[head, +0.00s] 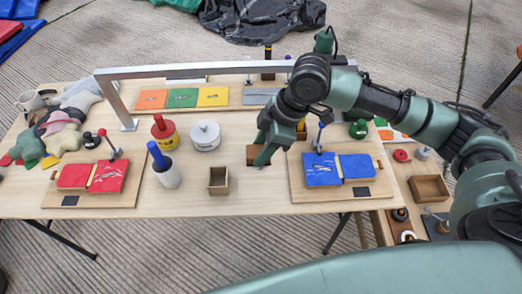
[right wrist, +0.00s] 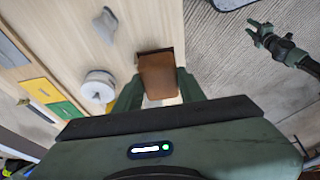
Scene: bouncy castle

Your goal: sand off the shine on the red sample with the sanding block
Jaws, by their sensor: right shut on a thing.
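The red sample is a pair of red panels (head: 110,176) with pale marks, on a wooden board (head: 62,200) at the left of the table. My right gripper (head: 264,154) is shut on the brown sanding block (head: 251,154), at mid-table and well to the right of the red sample. In the right wrist view the block (right wrist: 160,75) sits between the two green fingers. I cannot tell whether it touches the table. My left gripper (right wrist: 261,30) shows only in the right wrist view, over the floor, fingers apart and empty.
Between block and red sample stand a small wooden box (head: 218,184), a white cup (head: 168,176) with a blue-handled tool, a white lidded pot (head: 205,137) and a yellow-red pot (head: 165,134). A blue sample (head: 321,170) lies right. A metal rail (head: 205,69) spans the back.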

